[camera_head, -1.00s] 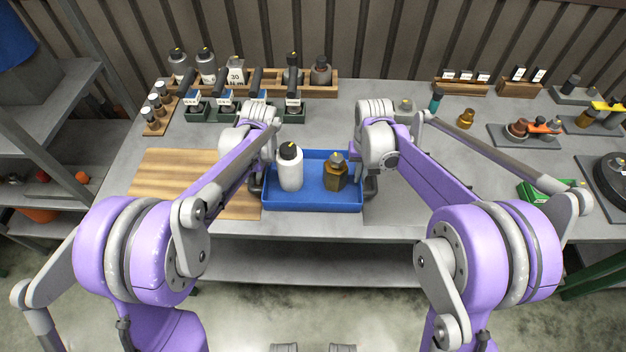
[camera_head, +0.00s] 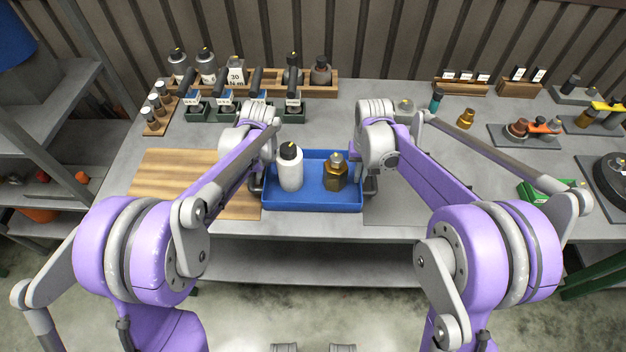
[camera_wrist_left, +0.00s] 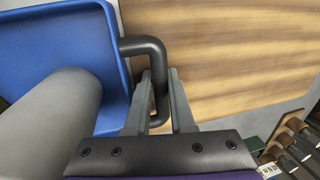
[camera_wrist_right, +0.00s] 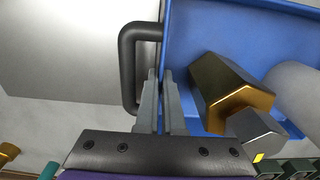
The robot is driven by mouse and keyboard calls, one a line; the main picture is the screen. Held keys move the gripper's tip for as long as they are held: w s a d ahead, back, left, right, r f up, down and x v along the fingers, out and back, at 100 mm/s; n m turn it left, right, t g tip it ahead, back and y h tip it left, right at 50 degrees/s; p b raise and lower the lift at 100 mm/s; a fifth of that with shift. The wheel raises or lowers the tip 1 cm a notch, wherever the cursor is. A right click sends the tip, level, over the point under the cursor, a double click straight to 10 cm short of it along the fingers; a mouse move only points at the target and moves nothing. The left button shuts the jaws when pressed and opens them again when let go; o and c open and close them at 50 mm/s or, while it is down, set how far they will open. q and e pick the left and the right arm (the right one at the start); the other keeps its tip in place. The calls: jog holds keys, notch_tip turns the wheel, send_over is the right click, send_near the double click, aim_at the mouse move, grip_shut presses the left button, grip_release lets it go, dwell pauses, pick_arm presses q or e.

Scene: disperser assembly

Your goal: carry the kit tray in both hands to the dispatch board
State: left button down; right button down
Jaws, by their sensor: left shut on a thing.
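The blue kit tray (camera_head: 312,206) is at the front middle of the workbench. It holds a white bottle with a dark cap (camera_head: 290,170) and a brown-gold hexagonal bottle with a grey cap (camera_head: 336,176), both upright. My left gripper (camera_wrist_left: 161,73) is shut on the tray's black left handle (camera_wrist_left: 144,46). My right gripper (camera_wrist_right: 159,72) is at the tray's right side, its fingers close together near the tray wall, with the outer bar of the right handle (camera_wrist_right: 127,65) outside them. Whether it grips anything is unclear. A striped wooden board (camera_head: 165,178), possibly the dispatch board, lies left of the tray.
A grey sheet (camera_head: 395,208) lies right of the tray. Behind stand a wooden rack of bottles (camera_head: 325,88) and several dark green holders (camera_head: 197,110). A small amber bottle (camera_head: 466,119) and a green tray (camera_head: 540,191) are on the right. A grey shelf (camera_head: 55,150) stands left.

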pick_arm(q)
jog(key=shift+w+r, duration=0.1)
jog(key=shift+r, duration=0.05)
pick_arm(e)
jog(key=shift+w+r, duration=0.1)
jog(key=shift+r, duration=0.05)
